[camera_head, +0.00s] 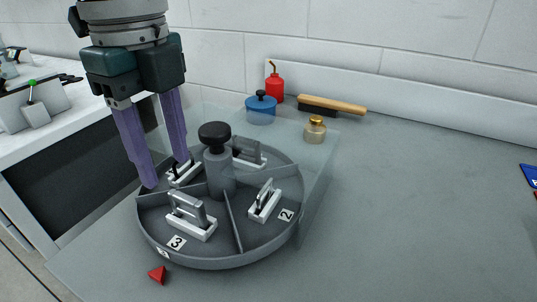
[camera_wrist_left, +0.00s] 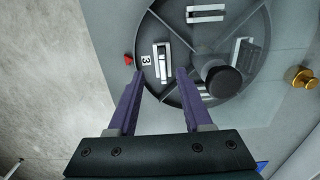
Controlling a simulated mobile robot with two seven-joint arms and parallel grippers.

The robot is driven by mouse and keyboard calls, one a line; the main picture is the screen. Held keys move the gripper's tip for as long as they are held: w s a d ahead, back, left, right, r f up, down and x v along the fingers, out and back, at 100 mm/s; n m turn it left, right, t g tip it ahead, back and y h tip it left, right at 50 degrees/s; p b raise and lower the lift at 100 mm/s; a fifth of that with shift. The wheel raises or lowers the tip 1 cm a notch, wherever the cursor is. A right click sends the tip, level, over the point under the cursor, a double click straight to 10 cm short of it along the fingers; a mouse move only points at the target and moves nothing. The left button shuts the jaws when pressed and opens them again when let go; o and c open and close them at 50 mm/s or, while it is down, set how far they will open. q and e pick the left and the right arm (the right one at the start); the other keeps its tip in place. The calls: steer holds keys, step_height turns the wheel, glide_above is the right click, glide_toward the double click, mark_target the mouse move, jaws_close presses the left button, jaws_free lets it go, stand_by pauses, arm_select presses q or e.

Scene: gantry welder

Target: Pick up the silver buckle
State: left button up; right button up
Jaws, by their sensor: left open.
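A round dark grey tray (camera_head: 238,262) is split into compartments around a central post with a black knob (camera_head: 214,134). Several grey metal buckles on white bases sit in it: one near label 3 (camera_head: 192,222), one near label 2 (camera_head: 264,202), one at the back (camera_head: 249,154) and one at the left (camera_head: 182,175). Which is the silver buckle I cannot tell. My left gripper (camera_head: 166,173) is open, its purple fingers pointing down at the tray's left side, near the left buckle. In the left wrist view the label 3 buckle (camera_wrist_left: 161,62) shows between and beyond the fingertips (camera_wrist_left: 160,72).
Clear panels (camera_head: 318,190) stand around the tray's back and right. Behind are a blue pot (camera_head: 261,109), red can (camera_head: 275,85), wooden-handled brush (camera_head: 333,104) and gold-capped jar (camera_head: 315,130). A red triangle (camera_head: 157,274) lies in front. The table's right side is mostly clear.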

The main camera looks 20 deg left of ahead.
mark_target(181, 195)
arm_select(q)
steer(key=f, duration=0.5)
steer(key=f+b, duration=0.1)
steer(key=f, duration=0.1)
steer(key=shift+w+d+f, duration=0.15)
steer(key=shift+d+f, duration=0.15)
steer(key=shift+d, duration=0.1)
jaws_close()
